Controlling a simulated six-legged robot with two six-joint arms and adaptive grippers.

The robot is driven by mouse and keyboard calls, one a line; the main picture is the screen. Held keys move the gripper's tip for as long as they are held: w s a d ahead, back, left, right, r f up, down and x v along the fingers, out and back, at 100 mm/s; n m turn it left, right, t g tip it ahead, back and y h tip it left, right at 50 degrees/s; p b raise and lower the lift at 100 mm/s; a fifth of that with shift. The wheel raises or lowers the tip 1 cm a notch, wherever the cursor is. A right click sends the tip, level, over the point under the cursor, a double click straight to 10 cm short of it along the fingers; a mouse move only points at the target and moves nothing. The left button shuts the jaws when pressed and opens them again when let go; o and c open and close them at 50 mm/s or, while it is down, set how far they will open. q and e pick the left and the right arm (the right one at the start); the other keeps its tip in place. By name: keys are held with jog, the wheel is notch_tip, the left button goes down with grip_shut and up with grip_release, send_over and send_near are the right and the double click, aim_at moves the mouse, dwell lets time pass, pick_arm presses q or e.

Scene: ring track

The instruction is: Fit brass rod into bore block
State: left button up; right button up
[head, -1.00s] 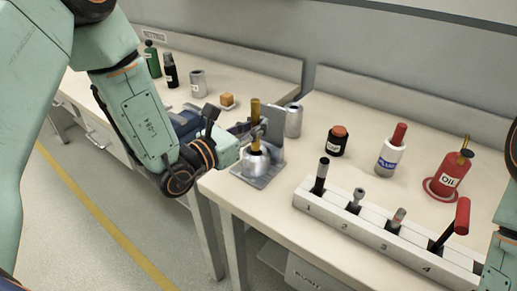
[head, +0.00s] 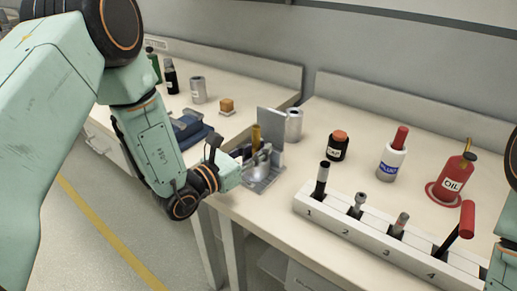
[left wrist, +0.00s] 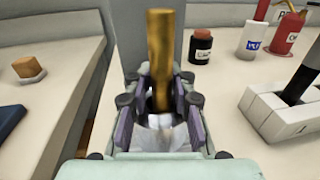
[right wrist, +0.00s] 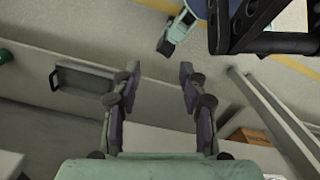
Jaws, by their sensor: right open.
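The brass rod (head: 256,135) stands upright at the bore block (head: 262,178), a silvery block on a grey base with an upright plate. In the left wrist view the rod (left wrist: 160,45) rises between the fingers of my left gripper (left wrist: 164,88). The left gripper is shut on the rod, low down near the block. The fingers and wrist hide the rod's lower end, so how deep it sits in the bore does not show. My right gripper (right wrist: 158,75) is open and empty, away from the block.
A metal can (head: 293,125) stands just behind the block. A blue thing (head: 187,130) lies at left.

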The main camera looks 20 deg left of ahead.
pick_arm(q)
jog(key=shift+o, duration=1.3)
jog(key=shift+a, duration=0.1)
jog(key=shift+r, duration=0.1)
jog(key=shift+s, duration=0.1)
jog(key=p+v, duration=0.2)
jog(key=v, duration=0.9)
jog(key=shift+s+a+p, duration=0.25)
jog(key=shift+s+p, duration=0.05)
jog(key=shift+p, duration=0.1)
